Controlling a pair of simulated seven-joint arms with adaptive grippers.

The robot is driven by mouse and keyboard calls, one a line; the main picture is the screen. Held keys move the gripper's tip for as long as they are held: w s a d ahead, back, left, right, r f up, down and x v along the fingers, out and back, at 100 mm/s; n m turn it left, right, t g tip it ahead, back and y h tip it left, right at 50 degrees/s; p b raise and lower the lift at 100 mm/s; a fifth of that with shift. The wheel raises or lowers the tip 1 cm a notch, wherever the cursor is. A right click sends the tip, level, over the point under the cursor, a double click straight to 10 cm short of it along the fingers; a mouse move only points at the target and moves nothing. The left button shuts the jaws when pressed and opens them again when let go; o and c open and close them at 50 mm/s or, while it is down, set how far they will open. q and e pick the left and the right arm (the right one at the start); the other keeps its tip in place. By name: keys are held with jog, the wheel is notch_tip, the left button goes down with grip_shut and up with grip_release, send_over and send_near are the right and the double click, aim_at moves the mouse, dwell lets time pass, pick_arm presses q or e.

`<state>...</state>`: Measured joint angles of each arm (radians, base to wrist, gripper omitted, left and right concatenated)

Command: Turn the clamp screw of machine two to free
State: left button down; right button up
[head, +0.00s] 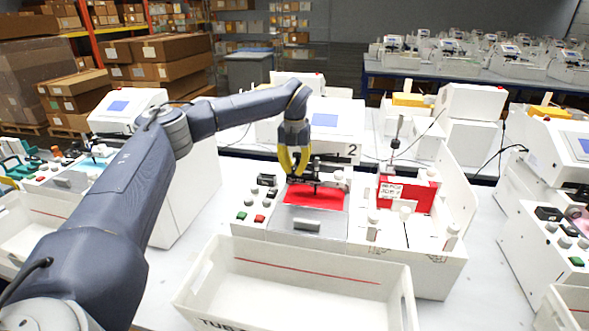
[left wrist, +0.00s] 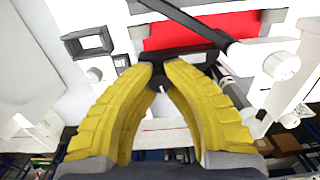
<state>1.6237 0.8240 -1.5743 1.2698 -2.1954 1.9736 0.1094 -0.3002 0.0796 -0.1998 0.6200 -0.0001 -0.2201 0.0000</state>
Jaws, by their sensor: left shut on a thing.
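Machine two (head: 333,120) is a white pen plotter with a "2" label, a blue screen and a red bed (head: 318,197). A dark pen carriage (head: 316,180) stands over the bed. My left gripper (head: 294,175) reaches down at the back left of the bed. In the left wrist view its yellow fingers (left wrist: 161,68) close on a small dark part (left wrist: 160,82) at the carriage, apparently the clamp screw. The fingertips hide most of it, and its turn position cannot be read. The red bed also shows in the left wrist view (left wrist: 200,30). My right gripper is not in view.
A white open bin (head: 310,268) stands in front of machine two. A white tray unit with a red block (head: 408,195) adjoins it on the right. Green and red buttons (head: 259,218) sit left of the bed. Another white machine (head: 555,215) stands at right.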

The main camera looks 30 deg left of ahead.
aim_at(295, 168)
pick_arm(q)
jog(key=n, duration=0.4)
jog(key=shift+n, duration=2.1)
jog(key=c, duration=1.2)
grip_release()
jog(key=shift+r, duration=0.1)
notch_tip(295, 168, up, 12)
jog(key=shift+f, duration=0.1)
